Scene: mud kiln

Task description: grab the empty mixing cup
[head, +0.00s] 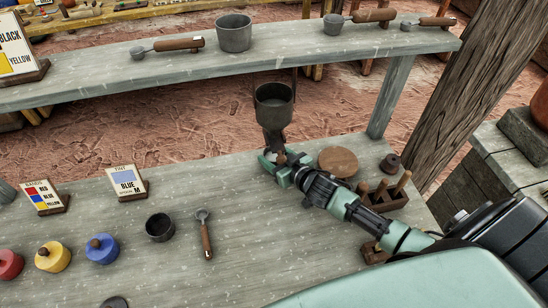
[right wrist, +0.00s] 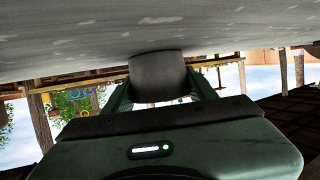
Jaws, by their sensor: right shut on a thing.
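A grey metal cup (head: 273,105) stands upright at the tips of my right gripper (head: 277,160), above the back edge of the near table. Its open top faces up, and I see no contents in it. The right gripper is shut on the cup. In the right wrist view the grey cup (right wrist: 157,76) sits between the two green fingers, close to a pale grey surface. A similar grey cup (head: 234,33) stands on the raised shelf. A small dark cup (head: 160,227) stands on the near table. My left gripper is not in view.
The shelf (head: 100,87) also holds several scoops. The near table (head: 150,275) carries red, yellow and blue lidded pots (head: 102,249), a scoop (head: 206,235), colour cards (head: 127,183), a round wooden disc (head: 338,162) and a wooden rack (head: 384,197). A post (head: 390,97) stands behind its right end.

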